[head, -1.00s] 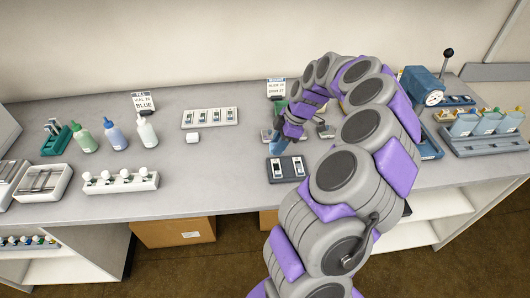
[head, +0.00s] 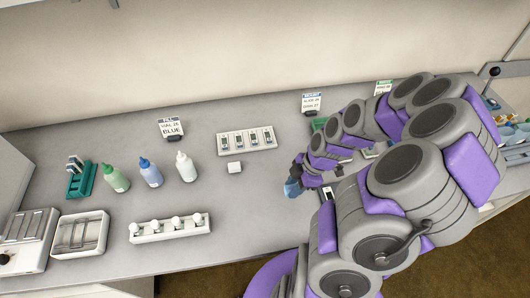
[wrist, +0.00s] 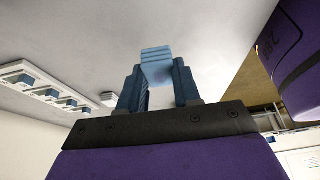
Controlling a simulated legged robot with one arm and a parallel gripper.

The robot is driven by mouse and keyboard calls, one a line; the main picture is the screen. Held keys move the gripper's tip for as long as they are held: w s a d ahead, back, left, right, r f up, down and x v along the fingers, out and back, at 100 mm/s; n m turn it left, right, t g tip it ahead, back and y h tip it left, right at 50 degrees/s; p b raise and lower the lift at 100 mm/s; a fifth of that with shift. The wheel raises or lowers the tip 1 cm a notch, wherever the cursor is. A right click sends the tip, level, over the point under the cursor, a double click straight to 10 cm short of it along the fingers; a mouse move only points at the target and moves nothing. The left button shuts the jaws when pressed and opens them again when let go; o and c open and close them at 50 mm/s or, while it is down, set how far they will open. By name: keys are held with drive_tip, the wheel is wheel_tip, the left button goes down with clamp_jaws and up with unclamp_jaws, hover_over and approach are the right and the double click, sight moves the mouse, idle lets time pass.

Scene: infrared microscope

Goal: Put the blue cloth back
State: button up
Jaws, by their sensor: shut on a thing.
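My gripper (wrist: 157,88) is shut on a light-blue folded cloth (wrist: 157,62), which sticks out beyond the two dark fingers in the wrist view. In the head view my gripper (head: 296,180) hangs over the middle of the bench, with the blue cloth (head: 292,189) at its tip. The cloth seems to be above the bench top, but its exact height cannot be told. My arm hides part of the bench to the right of it.
Left of my gripper are a small white block (head: 234,168) and a white slide rack (head: 247,140). Farther left stand green (head: 115,179), blue (head: 150,174) and white (head: 187,168) bottles and a white rack with knobs (head: 169,228). Bare bench lies between the knob rack and my gripper.

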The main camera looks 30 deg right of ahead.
drive_tip(key=shift+w+a, duration=0.1)
drive_tip(key=shift+a, duration=0.15)
drive_tip(key=b, duration=0.1)
hover_over(265, 164)
drive_tip(key=d, duration=0.2)
drive_tip(key=shift+s+a+f, duration=0.25)
drive_tip(key=shift+s+f, duration=0.1)
drive_tip(key=shift+f, duration=0.4)
drive_tip(key=shift+f+b, duration=0.55)
drive_tip(key=shift+f, duration=1.15)
drive_tip(key=shift+f, duration=0.1)
drive_tip(key=o, duration=0.9)
drive_tip(key=shift+o, duration=0.2)
